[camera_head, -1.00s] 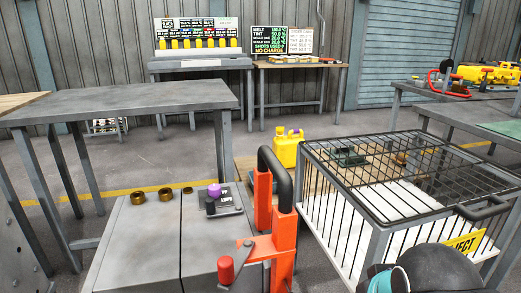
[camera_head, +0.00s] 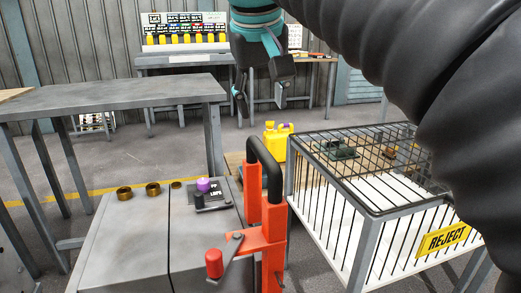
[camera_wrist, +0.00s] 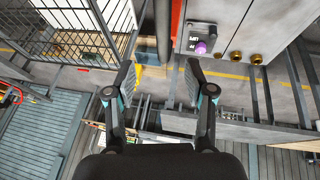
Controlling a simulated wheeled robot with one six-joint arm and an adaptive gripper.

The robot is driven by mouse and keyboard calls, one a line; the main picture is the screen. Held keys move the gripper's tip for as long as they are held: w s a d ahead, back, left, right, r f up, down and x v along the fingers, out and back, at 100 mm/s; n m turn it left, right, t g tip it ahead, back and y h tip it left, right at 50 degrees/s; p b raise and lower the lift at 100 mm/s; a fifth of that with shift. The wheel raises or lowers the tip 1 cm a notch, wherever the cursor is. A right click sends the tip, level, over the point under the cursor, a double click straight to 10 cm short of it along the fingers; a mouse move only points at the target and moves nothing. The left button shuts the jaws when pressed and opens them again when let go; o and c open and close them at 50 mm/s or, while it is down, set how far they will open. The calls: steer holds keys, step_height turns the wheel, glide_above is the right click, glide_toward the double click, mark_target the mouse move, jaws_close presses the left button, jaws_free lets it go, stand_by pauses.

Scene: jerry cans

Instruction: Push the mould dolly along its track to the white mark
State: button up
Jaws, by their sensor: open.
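A two-part grey block (camera_head: 125,240) with an upright orange frame (camera_head: 272,225) and a black handle bar (camera_head: 268,165) stands at the front. It looks like the mould dolly, but I cannot be sure. Its grey top also shows in the wrist view (camera_wrist: 270,25). My gripper (camera_head: 262,100) hangs in the air above and beyond the handle, apart from it. In the wrist view my gripper (camera_wrist: 160,70) has its two fingers spread with nothing between them. I cannot make out the track or the white mark in any view.
A wire cage with a yellow REJECT sign (camera_head: 447,240) stands close right of the orange frame. A grey table (camera_head: 110,93) stands at the left. A yellow jerry can (camera_head: 275,146) sits behind the frame. A panel with a purple knob (camera_head: 203,184) is on the block.

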mark_target(262, 149)
steer(key=b+x, duration=0.1)
steer(key=x, duration=0.3)
steer(key=b+x, duration=0.1)
steer(key=x, duration=0.3)
steer(key=a+b+x, duration=0.1)
steer(key=x, duration=0.4)
steer(key=shift+w+d+r, duration=0.1)
steer(key=shift+w, duration=0.1)
jaws_close()
